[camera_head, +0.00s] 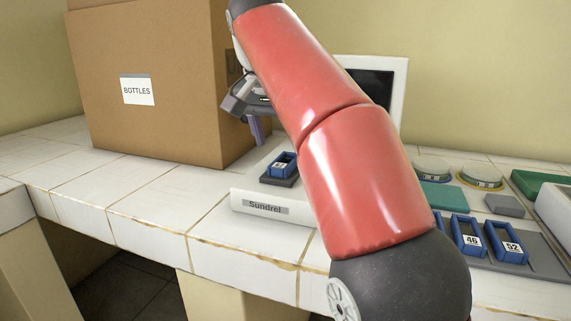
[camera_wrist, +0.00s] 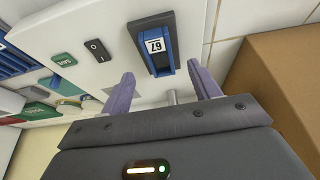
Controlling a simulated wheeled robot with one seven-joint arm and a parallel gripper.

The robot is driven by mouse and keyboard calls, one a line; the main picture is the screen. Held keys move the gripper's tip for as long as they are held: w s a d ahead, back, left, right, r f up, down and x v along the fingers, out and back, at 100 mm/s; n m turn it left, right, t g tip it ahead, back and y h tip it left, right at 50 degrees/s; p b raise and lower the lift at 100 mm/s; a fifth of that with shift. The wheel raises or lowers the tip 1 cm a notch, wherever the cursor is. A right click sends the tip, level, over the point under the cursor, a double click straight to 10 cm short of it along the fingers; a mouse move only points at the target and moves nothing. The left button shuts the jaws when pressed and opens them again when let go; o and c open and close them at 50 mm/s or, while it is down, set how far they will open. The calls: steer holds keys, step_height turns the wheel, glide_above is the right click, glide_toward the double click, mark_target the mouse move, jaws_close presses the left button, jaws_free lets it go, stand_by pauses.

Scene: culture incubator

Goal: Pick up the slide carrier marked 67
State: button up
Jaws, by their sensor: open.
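The slide carrier marked 67 (camera_wrist: 158,62) is a blue open-topped holder with a white label. It stands on a dark pad at the end of a white device and also shows in the head view (camera_head: 284,162). My gripper (camera_wrist: 163,87) is open and empty, its two purple fingers spread apart. In the wrist view the carrier lies ahead of the gap between the fingertips, apart from both. In the head view my gripper (camera_head: 256,132) is above and left of the carrier, and my arm hides part of the device.
The white device (camera_head: 252,204) is labelled Sundrel and has a rocker switch (camera_wrist: 96,50). A cardboard box marked BOTTLES (camera_head: 150,110) stands close on the left. On the right, a grey rack (camera_head: 540,262) holds other blue carriers, including 46 (camera_head: 469,238) and 52 (camera_head: 507,243).

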mark_target(284, 160)
steer(key=b+x, duration=0.1)
steer(key=x, duration=0.4)
steer(key=shift+b, duration=0.3)
steer(key=shift+s, duration=0.1)
steer(key=c, duration=1.1)
